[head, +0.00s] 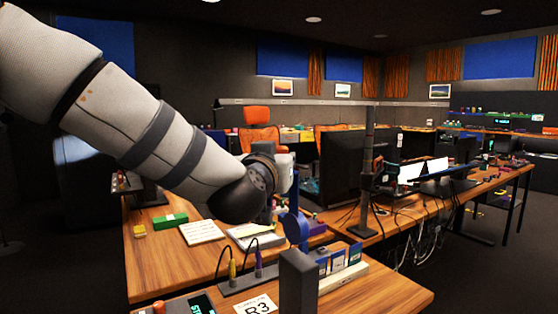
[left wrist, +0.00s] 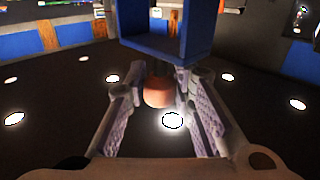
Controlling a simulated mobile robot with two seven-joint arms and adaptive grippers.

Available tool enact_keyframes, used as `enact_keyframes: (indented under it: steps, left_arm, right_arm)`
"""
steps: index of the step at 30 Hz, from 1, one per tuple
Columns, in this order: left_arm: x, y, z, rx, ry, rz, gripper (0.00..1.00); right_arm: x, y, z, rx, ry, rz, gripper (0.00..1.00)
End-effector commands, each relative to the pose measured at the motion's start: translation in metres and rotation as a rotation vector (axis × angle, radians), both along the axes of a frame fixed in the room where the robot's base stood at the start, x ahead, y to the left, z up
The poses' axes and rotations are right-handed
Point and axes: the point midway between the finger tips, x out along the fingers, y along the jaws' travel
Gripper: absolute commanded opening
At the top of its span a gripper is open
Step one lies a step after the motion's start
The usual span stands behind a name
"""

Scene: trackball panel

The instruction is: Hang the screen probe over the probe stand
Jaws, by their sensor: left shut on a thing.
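My left gripper (head: 284,207) reaches in over the front desk and points away from the head camera. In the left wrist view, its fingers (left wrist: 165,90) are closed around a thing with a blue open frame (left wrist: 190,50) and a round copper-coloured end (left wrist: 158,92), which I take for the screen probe. In the head view its blue part (head: 297,229) hangs below the gripper. Below it stands a low dark rack (head: 240,284) with a yellow probe (head: 232,268) and a purple probe (head: 259,264) upright. I take this rack for the probe stand. My right gripper is out of view.
A dark grey upright block (head: 298,283) stands in front of the blue part. Right of it is a pale holder with blue cards (head: 338,259). A label marked R3 (head: 256,304) lies at the front. A monitor (head: 342,165) and loose cables stand behind.

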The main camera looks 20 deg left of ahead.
Motion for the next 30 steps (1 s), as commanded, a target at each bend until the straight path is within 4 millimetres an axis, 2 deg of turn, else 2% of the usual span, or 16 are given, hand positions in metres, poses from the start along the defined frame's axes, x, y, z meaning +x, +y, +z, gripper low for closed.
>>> enact_keyframes:
  steps: [21,30]
  left_arm:
    - [0.039,-0.030,-0.002,0.001,0.001,0.000,0.00]
    - [0.039,-0.030,-0.024,0.001,0.002,0.000,0.00]
  right_arm:
    - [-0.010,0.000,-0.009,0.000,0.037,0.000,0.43]
    - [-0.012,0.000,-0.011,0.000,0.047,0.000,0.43]
